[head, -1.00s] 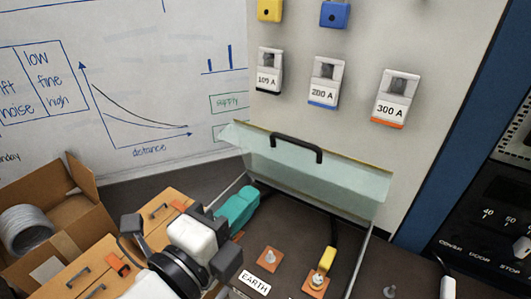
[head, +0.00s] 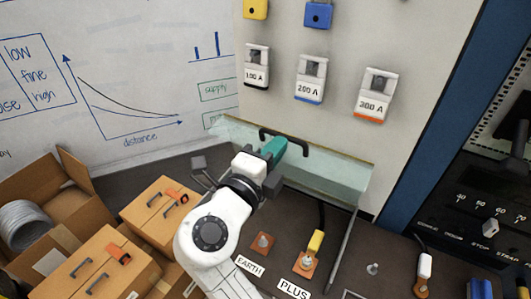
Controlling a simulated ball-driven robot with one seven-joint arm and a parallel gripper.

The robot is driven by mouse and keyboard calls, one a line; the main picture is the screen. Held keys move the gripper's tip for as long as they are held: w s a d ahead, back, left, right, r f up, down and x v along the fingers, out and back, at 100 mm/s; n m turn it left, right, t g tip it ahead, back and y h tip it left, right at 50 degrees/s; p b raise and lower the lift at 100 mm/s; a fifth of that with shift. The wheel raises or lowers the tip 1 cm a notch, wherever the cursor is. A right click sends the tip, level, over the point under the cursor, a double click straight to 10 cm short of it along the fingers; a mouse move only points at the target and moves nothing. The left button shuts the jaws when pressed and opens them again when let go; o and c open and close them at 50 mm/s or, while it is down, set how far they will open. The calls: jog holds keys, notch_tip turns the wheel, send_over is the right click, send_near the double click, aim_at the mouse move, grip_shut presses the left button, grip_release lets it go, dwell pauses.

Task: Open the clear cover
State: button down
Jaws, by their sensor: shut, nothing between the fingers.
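The clear cover (head: 335,173) is a pale green see-through panel with a black bar handle (head: 303,146) on its upper edge. It stands raised and tilted at the back of the terminal area, against the grey cabinet side. My gripper (head: 279,145) has teal fingers, shut and empty. The fingertips are at the left part of the handle in the head view; whether they touch it I cannot tell. The terminals marked EARTH (head: 263,243) and PLUS (head: 306,262) lie uncovered in front.
A yellow connector (head: 316,241) with a black cable sits at the PLUS terminal. Cardboard boxes (head: 160,215) with handles stand at the left. Labelled holders (head: 312,80) hang on the cabinet above. A black control panel (head: 490,200) is at the right.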

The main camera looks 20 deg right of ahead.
jog(key=shift+w+d, duration=0.15)
jog(key=shift+d, duration=0.1)
jog(key=w+d+b, duration=0.1)
jog(key=b, duration=0.3)
jog(key=shift+d+r+y, duration=0.1)
jog(key=shift+y, duration=0.2)
jog(key=shift+w+d+r+g+y+b, duration=0.25)
jog(key=shift+w+d+r+b, duration=0.15)
jog(key=shift+d, duration=0.1)
jog(key=shift+w+d+r+g+y+b, duration=0.15)
jog(key=shift+w+d+r+g+b, duration=0.15)
jog(key=shift+d, duration=0.2)
jog(key=shift+s, duration=0.1)
